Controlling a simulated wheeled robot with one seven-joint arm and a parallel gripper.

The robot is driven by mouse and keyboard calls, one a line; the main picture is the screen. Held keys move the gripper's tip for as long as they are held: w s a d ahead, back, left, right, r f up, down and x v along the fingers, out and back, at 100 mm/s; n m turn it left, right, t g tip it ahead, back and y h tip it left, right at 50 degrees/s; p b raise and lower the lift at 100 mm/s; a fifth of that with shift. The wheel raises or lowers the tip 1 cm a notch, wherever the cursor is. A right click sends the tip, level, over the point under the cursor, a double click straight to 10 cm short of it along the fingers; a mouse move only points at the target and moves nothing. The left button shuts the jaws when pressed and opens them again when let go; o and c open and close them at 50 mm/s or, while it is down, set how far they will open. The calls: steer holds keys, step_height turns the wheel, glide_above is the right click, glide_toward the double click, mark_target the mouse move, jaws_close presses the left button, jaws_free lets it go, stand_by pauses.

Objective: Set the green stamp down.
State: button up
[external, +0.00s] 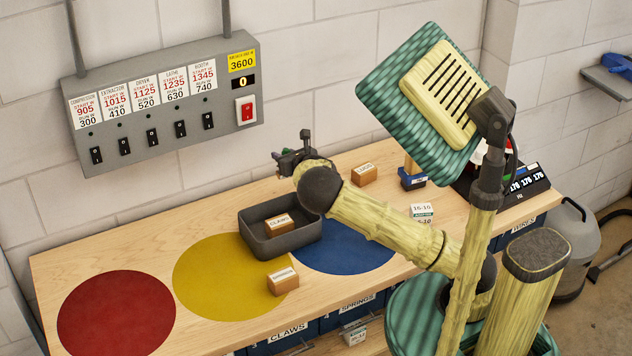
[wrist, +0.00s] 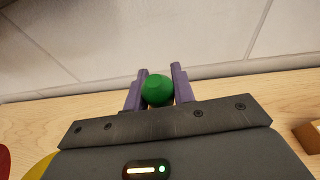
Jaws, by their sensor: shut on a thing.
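The green stamp (wrist: 157,90) shows in the wrist view as a rounded green top between my gripper's two purple fingers (wrist: 158,88). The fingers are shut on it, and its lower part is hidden. In the external view my gripper (external: 286,160) is above the back of the bench, behind the dark grey tray (external: 280,245). The green stamp cannot be made out there. Whether the stamp touches the bench cannot be told from these views.
The bench (external: 120,262) bears a red disc (external: 115,312), a yellow disc (external: 210,285) and a blue disc (external: 350,258). A claws box (external: 279,226) sits in the tray. Another box (external: 283,281) stands on yellow. A blue-based stamp (external: 412,181) stands behind right.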

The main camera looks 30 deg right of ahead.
steer(key=s+a+n+g+y+p, duration=0.1)
steer(key=s+a+n+y, duration=0.1)
steer(key=s+a, duration=0.6)
steer(key=s+a+n+y+p, duration=0.15)
steer(key=s+a, duration=0.25)
steer(key=a, duration=0.8)
steer(key=s+a+n+g+y, duration=0.1)
steer(key=s+a+y, duration=0.3)
steer(key=s+a, duration=0.9)
steer(key=s+n, duration=0.1)
steer(key=s, duration=0.2)
steer(key=shift+s+a+n+g+p, duration=0.15)
steer(key=shift+a+n+g+p, duration=0.05)
steer(key=shift+n+g+p, duration=0.2)
steer(key=shift+r, duration=0.1)
step_height(320, 180, down, 6)
steer(key=shift+f+p, duration=0.25)
steer(key=shift+p, duration=0.05)
steer(key=shift+f, duration=1.75)
